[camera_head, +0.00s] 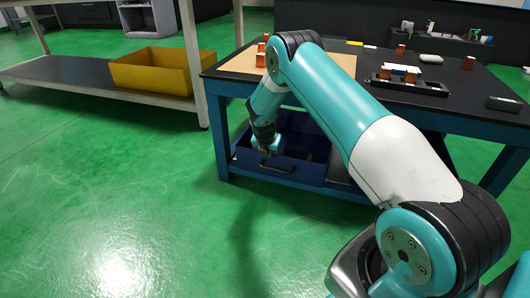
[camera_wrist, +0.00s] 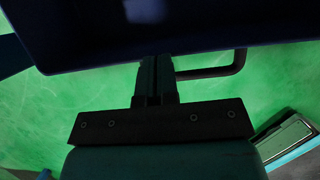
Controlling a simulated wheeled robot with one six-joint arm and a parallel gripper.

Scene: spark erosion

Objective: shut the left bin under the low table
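The left bin (camera_head: 300,172) is dark blue and open-topped, under the low table (camera_head: 216,95) near its left leg. Part of its inside shows in the head view. How far its front stands out from the table is hard to tell. In the wrist view the bin (camera_wrist: 90,50) fills the top, and its dark handle (camera_wrist: 212,73) runs right from behind the fingers. My gripper (camera_head: 266,150) is at the bin's front, by the handle. In the wrist view its fingers (camera_wrist: 157,72) are together, up against or just short of the bin; contact is unclear.
A yellow bin (camera_head: 165,75) sits on the lower shelf of a table at left. Small orange-brown items and a black rack (camera_head: 410,86) lie on the low table's top. The green floor (camera_head: 110,190) in front is clear.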

